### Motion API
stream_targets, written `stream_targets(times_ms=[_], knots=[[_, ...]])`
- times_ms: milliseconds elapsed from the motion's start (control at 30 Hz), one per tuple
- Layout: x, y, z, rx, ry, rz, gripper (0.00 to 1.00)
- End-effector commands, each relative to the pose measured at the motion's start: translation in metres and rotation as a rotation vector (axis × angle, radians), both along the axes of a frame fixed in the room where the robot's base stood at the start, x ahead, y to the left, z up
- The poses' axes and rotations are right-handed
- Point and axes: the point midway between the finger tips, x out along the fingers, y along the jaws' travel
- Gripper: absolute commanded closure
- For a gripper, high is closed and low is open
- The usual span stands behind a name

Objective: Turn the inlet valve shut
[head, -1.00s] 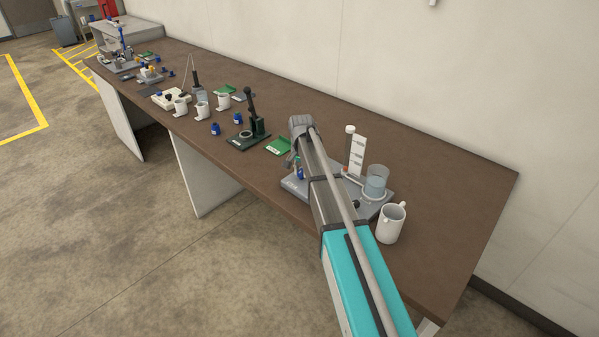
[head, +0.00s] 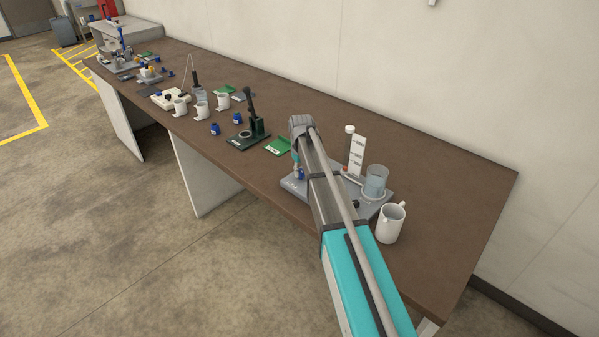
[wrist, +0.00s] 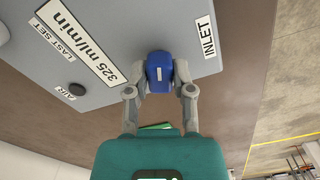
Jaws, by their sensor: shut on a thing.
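The inlet valve's blue knob (wrist: 159,68) is in the upper middle of the wrist view, on a grey base plate beside a label reading INLET (wrist: 205,37). A light mark shows on its near face. My gripper (wrist: 161,84) has one finger on each side of the knob and is shut on it. In the head view, a blue part (head: 300,174) shows just left of my arm, on the grey base (head: 371,207). My arm hides the gripper there and much of the base.
On the base stand a white scale column (head: 356,157) and a beaker of liquid (head: 376,181). A white mug (head: 391,223) stands close to the right of my arm. A green pad (head: 278,146) and a dark stand (head: 250,130) are to the left.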

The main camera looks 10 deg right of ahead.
Motion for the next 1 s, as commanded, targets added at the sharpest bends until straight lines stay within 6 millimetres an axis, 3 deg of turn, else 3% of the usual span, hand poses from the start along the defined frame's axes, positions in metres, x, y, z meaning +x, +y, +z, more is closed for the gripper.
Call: stream_targets(times_ms=[500, 1000], knots=[[0.0004, 0.0006, 0.0001, 0.001, 0.0, 0.344, 1.0], [0.0004, 0.0017, 0.0001, 0.003, -0.001, 0.385, 1.0]])
